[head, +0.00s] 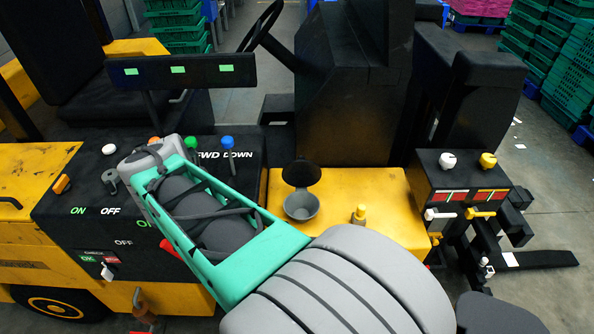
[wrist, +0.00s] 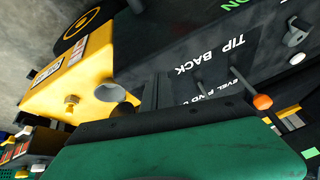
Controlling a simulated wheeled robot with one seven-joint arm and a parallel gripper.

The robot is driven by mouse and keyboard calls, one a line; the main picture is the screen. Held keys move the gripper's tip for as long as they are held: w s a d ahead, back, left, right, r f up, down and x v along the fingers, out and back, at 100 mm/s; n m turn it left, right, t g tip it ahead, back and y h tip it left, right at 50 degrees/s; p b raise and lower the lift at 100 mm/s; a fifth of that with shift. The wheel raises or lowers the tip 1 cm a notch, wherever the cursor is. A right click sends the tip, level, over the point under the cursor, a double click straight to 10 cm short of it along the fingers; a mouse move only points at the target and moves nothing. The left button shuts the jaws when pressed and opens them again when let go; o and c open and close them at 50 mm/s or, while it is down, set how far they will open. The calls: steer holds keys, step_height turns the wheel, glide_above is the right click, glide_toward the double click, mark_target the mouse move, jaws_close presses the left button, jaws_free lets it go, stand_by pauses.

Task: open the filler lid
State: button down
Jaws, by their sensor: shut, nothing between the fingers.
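The filler lid (head: 301,173) is a dark round flap in the head view. It stands raised at the back of the grey filler cup (head: 300,207), whose mouth is uncovered. The cup sits on the yellow body panel (head: 352,185). In the wrist view the grey cup (wrist: 109,92) shows left of my gripper (wrist: 156,78); I cannot make out the lid clearly there. The gripper's dark fingers are together and empty, apart from the cup. In the head view my green and grey arm reaches left over the dark control panel, and the fingertips are hidden.
A yellow knob (head: 359,214) stands right of the cup. The dark control panel (head: 75,190) carries levers with orange, green and blue knobs (head: 227,143). A second control box (head: 465,190) is at right. A steering wheel (head: 262,25) and dark seats rise behind.

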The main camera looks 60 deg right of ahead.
steer(key=s+d+m, duration=0.1)
steer(key=d+m, duration=0.1)
steer(key=d, duration=0.1)
steer(key=s+d+m+g+h, duration=0.1)
steer(key=s+d+m, duration=0.1)
steer(key=d, duration=0.1)
steer(key=s+d+f+m, duration=0.1)
steer(key=d+m, duration=0.1)
steer(key=d, duration=0.1)
steer(key=shift+s+m+g+h, duration=0.3)
steer(key=shift+s+m+g, duration=0.1)
steer(key=s+d+m+g+h, duration=0.1)
steer(key=s+d+m+g, duration=0.2)
steer(key=s+d+m, duration=0.45)
steer(key=p, duration=0.3)
glide_toward(307, 175)
step_height(307, 175, down, 3)
steer(key=s+d, duration=0.1)
steer(key=shift+w+d+f+n, duration=0.1)
steer(key=shift+d+f+n, duration=0.15)
steer(key=shift+d, duration=0.35)
steer(key=shift+r, duration=0.1)
